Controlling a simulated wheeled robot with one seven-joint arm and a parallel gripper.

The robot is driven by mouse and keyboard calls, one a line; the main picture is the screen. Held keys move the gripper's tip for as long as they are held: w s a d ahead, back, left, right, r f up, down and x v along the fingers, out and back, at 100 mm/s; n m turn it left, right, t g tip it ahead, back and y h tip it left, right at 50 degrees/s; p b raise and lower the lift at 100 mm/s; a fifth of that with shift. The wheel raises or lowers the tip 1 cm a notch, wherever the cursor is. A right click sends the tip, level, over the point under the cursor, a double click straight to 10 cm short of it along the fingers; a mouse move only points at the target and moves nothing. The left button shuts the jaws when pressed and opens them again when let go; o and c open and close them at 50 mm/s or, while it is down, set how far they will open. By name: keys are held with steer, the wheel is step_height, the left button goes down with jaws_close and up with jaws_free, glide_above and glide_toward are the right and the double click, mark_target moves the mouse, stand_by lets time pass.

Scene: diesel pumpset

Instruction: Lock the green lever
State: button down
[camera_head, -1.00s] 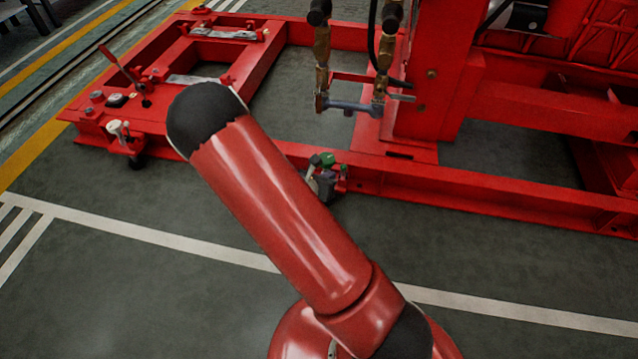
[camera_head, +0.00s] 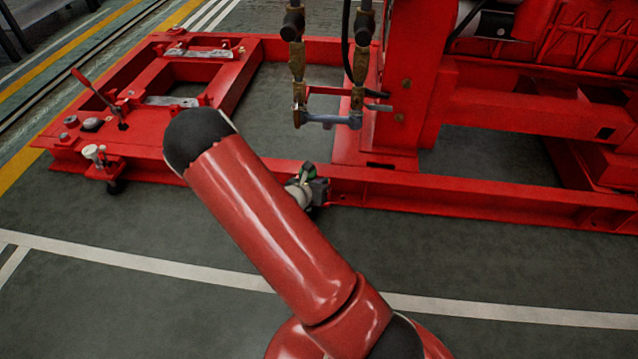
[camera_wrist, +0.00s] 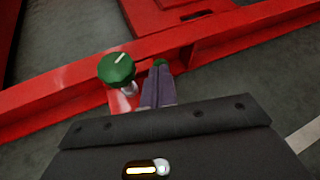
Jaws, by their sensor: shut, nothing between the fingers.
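A green knob (camera_wrist: 117,69) with a white mark stands on a pale stem at the red beam, left of my fingers in the wrist view. A small green piece (camera_wrist: 159,63) shows just past my fingertips; I cannot tell whether they touch it, or which green part is the lever. My gripper (camera_wrist: 158,72) is shut and empty, its fingers together over the beam's near edge. In the head view a green part (camera_head: 308,170) shows beside the beam, beyond my arm, which hides much of this spot.
The red frame beam (camera_head: 440,192) runs across the view. A red-handled lever (camera_head: 97,92) and a white-topped fitting (camera_head: 93,153) stand on the frame's left end. Pipes with a blue-grey bar (camera_head: 332,120) hang above the frame. The near floor is clear apart from my arm.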

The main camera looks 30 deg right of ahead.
steer(key=shift+w+d+r+y+p, duration=0.2)
steer(key=shift+r+y+p, duration=0.1)
steer(key=shift+p, duration=0.2)
steer(key=w+d+g+y+p, duration=0.1)
steer(key=p, duration=0.2)
steer(key=w+d+r+g+p, duration=0.1)
steer(key=w+p, duration=0.1)
steer(key=p, duration=0.1)
steer(key=shift+n+g+y+p, duration=0.3)
steer(key=shift+n+y+p, duration=0.1)
steer(key=shift+r+p, duration=0.5)
steer(key=shift+r, duration=0.3)
